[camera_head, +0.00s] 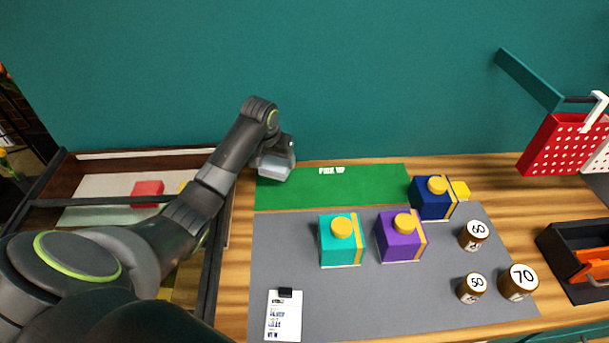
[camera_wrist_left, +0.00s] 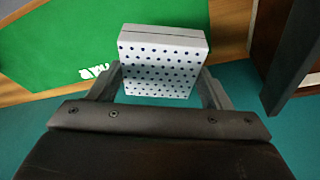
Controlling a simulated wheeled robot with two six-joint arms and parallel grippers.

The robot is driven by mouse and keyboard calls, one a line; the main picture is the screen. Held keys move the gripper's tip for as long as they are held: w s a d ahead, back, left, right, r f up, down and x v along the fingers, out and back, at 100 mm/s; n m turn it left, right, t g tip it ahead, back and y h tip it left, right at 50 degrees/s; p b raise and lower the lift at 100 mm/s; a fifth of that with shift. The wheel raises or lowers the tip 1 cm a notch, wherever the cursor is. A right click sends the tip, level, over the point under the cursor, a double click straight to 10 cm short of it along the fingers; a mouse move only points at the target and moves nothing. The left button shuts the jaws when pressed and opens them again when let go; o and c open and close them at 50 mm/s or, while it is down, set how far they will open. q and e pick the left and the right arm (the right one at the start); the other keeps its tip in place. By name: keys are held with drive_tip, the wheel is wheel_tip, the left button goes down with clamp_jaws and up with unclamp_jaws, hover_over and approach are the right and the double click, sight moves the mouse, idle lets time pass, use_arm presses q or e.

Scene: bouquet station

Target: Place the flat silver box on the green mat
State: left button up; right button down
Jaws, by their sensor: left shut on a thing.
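The flat silver box (camera_wrist_left: 158,62) is pale with dark dots on one face. My left gripper (camera_wrist_left: 158,88) is shut on it, one finger on each side. In the head view the box (camera_head: 272,166) shows under my left gripper (camera_head: 277,160), over the left end of the green mat (camera_head: 345,188). The green mat also fills the upper left of the left wrist view (camera_wrist_left: 60,45). I cannot tell whether the box touches the mat. My right gripper is not in view.
Teal (camera_head: 340,248), purple (camera_head: 398,243) and navy (camera_head: 425,207) gift boxes stand right of my arm, the navy one by the mat's right end. Brown numbered jars (camera_head: 473,236) and a clipboard (camera_head: 284,315) are on the grey mat (camera_head: 390,300). The green mat's middle is clear.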

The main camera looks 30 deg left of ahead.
sight(275, 165)
use_arm(q)
drive_tip(key=f, duration=0.3)
drive_tip(key=shift+s+d+f+p, duration=0.15)
drive_tip(key=shift+s+p, duration=0.15)
drive_tip(key=shift+p, duration=0.05)
drive_tip(key=x, duration=0.3)
drive_tip(key=shift+s+f+p, duration=0.25)
drive_tip(key=shift+s+p, duration=0.05)
drive_tip(key=shift+p, duration=0.05)
drive_tip(key=shift+f, duration=0.35)
drive_tip(key=o, duration=1)
drive_tip(key=shift+f, duration=0.1)
drive_tip(key=shift+o, duration=0.2)
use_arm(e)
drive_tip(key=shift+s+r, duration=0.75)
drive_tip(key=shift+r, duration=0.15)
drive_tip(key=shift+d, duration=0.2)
